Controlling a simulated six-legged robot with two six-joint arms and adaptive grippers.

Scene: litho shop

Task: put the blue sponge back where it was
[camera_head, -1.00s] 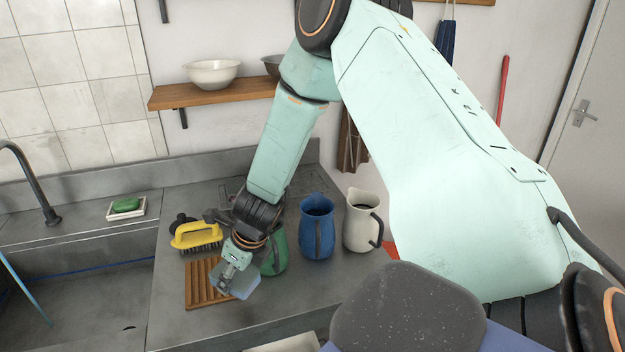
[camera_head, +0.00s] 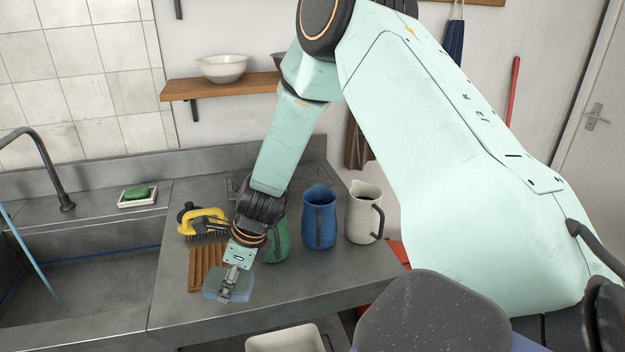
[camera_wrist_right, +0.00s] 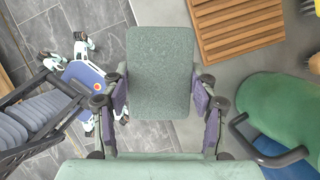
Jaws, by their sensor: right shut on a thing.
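The blue sponge (camera_head: 212,284) is held flat in my right gripper (camera_head: 232,282), in front of the slatted wooden rack (camera_head: 203,265) and near the counter's front edge. In the right wrist view the sponge (camera_wrist_right: 160,72) looks grey-green and sits between the two fingers of my right gripper (camera_wrist_right: 161,96), which are shut on its sides. The rack (camera_wrist_right: 236,28) lies to the upper right of the sponge there, apart from it in the picture. I cannot tell the sponge's exact height above the counter. My left gripper is not in view.
A green jug (camera_head: 280,243), a blue jug (camera_head: 319,218) and a white jug (camera_head: 362,214) stand right of my wrist. A yellow brush (camera_head: 204,220) lies behind the rack. Green soap (camera_head: 137,193) sits in a dish by the sink (camera_head: 75,285). A white bin (camera_head: 287,341) stands below the counter.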

